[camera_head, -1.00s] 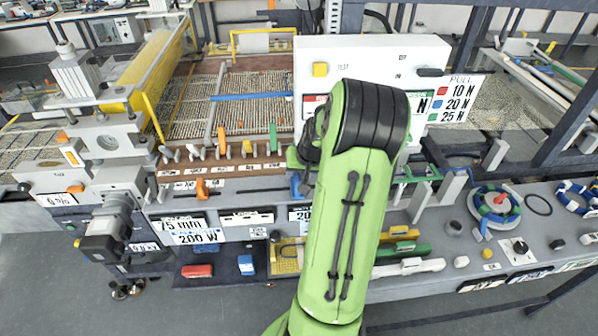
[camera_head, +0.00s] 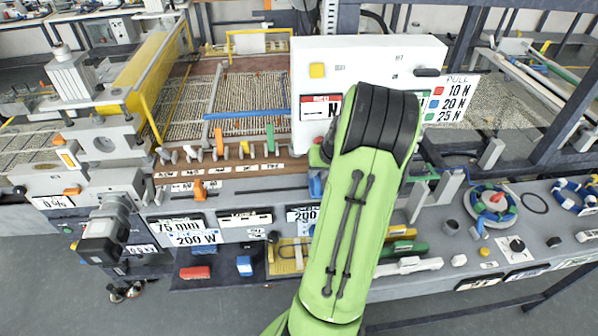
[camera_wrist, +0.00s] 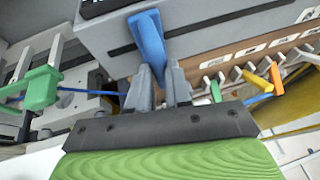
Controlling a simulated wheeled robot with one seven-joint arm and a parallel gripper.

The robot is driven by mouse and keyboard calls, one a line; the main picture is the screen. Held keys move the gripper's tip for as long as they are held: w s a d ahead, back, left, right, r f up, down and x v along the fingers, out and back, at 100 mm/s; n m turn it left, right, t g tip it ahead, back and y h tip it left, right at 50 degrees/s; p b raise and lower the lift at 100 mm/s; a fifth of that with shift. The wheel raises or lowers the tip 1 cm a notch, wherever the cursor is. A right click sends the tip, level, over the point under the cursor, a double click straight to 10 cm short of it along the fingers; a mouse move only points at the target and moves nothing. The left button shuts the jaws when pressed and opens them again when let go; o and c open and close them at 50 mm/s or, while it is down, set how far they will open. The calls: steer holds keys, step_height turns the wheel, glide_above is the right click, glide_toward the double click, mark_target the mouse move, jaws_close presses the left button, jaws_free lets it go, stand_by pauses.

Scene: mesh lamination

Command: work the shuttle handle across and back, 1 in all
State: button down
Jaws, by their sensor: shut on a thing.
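My gripper (camera_wrist: 161,80) is shut on a blue handle (camera_wrist: 148,38) in the wrist view, with one grey finger on each side of its lower part. The handle stands out from a grey panel face. In the head view a blue handle (camera_head: 316,184) shows just left of my green arm, on the front of the machine. Most of my gripper is hidden behind the arm there. An orange handle (camera_head: 200,190) sits further left along the same grey front.
A row of small coloured levers (camera_head: 219,147) stands above the front rail; it also shows in the wrist view (camera_wrist: 245,82). A white panel box (camera_head: 370,65) rises behind my arm. A green lever (camera_wrist: 42,90) is at left in the wrist view. Bins and coils lie to the right.

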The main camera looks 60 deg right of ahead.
steer(key=s+d, duration=0.2)
steer(key=s, duration=0.1)
steer(key=shift+d, duration=0.3)
steer(key=shift+w, duration=0.1)
steer(key=c, duration=1.1)
jaws_free()
steer(key=shift+s, duration=0.2)
steer(key=shift+o, duration=0.2)
steer(key=shift+w, duration=0.1)
steer(key=shift+r, duration=0.2)
steer(key=v, duration=1.5)
steer(key=shift+r+p, duration=0.2)
steer(key=shift+p, duration=0.2)
